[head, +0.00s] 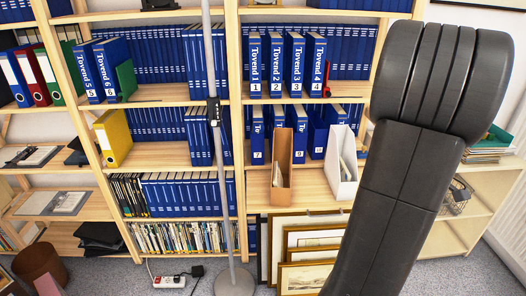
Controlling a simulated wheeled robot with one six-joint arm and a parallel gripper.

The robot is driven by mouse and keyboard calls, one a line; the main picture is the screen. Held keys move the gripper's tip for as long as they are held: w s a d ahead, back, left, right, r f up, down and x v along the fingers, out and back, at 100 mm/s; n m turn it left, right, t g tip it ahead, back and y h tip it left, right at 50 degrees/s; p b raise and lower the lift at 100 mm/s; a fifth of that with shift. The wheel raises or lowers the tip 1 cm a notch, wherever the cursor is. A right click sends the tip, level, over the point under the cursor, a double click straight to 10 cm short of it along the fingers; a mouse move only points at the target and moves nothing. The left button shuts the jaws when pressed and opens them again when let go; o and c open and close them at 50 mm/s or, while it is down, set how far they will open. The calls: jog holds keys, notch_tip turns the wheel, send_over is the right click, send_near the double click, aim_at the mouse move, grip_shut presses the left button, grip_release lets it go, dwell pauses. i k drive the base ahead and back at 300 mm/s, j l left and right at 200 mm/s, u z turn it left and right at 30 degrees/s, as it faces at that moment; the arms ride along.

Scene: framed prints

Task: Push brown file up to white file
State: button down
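The brown file (281,158) is a tall, narrow cardboard magazine holder. It stands upright near the front of a wooden shelf in the middle bookcase, below the row of blue "Tovend" binders. The white file (341,170) stands on the same shelf to its right, slightly angled, with some papers inside. A clear gap of bare shelf lies between the two files. My dark grey arm fills the right side of the head view, just right of the white file. My gripper is not in view.
Blue binders (294,62) stand on the shelf above, and more are behind the files. A grey floor pole (222,190) stands left of the brown file. Framed prints (304,272) lean below the shelf. A yellow binder (114,138) is at left.

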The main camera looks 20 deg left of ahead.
aim_at(282, 152)
jog(key=i+u, duration=0.1)
jog(key=u, duration=0.35)
jog(key=i+l+u, duration=0.1)
jog(key=u, duration=0.35)
jog(key=i+l+u, duration=0.1)
jog(key=u, duration=0.35)
jog(key=i+l+u, duration=0.1)
jog(key=u, duration=0.4)
jog(key=i+l+u, duration=0.2)
jog(key=l, duration=0.35)
jog(key=l+u, duration=0.15)
jog(key=l, duration=0.35)
jog(key=i+l+u, duration=0.2)
jog(key=l, duration=0.4)
jog(key=k, duration=0.1)
